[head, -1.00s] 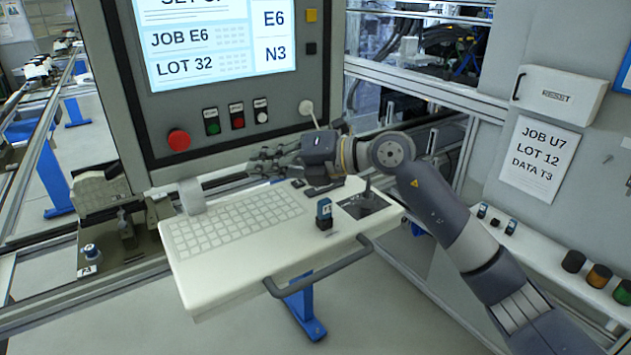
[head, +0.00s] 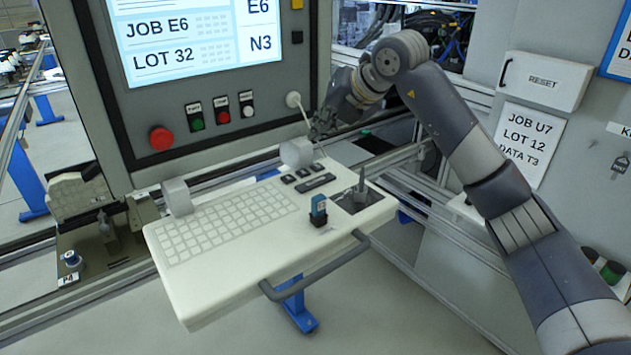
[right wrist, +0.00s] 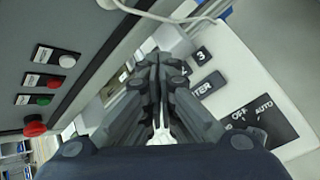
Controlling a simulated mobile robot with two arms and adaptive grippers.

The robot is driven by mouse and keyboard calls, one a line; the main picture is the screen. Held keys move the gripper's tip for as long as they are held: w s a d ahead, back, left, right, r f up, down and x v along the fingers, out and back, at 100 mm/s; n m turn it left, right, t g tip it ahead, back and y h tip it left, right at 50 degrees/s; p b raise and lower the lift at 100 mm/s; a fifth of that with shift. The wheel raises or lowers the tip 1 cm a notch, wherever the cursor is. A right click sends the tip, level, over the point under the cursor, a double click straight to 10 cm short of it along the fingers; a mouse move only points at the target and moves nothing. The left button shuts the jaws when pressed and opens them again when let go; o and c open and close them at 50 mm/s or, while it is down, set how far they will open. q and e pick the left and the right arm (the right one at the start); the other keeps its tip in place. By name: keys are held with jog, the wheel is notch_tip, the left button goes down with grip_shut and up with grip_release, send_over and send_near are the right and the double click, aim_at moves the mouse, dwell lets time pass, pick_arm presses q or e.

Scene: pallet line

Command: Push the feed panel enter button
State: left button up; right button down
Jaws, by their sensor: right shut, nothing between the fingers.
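The enter button is the long dark key (head: 316,183) on the white feed panel (head: 215,285), just in front of a row of three small dark keys. It also shows in the right wrist view (right wrist: 208,84), right of my fingers, with part of its label, "TER", readable. My right gripper (head: 318,132) is shut and empty. It is above and behind the keys, near the console face, and apart from the button. In the right wrist view its closed fingers (right wrist: 157,66) cover part of the panel. My left gripper is not in view.
A grey knuckle (head: 296,152) rises at the panel's back edge. The console carries a red stop button (head: 161,138). A handle (head: 315,275) runs along the front.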

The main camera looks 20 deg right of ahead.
aim_at(319, 180)
jog(key=shift+f+b, duration=3)
jog(key=shift+f, duration=1.35)
jog(key=shift+f+b, duration=0.35)
jog(key=shift+f, duration=0.1)
jog(key=shift+s+f+b, duration=0.1)
jog(key=shift+f+b, duration=0.3)
jog(key=shift+f, duration=0.15)
jog(key=shift+r, duration=0.1)
jog(key=shift+a+r+p, duration=0.1)
jog(key=shift+r+p, duration=0.5)
jog(key=shift+r, duration=0.25)
jog(key=shift+r+p, duration=1.8)
jog(key=shift+r, duration=0.75)
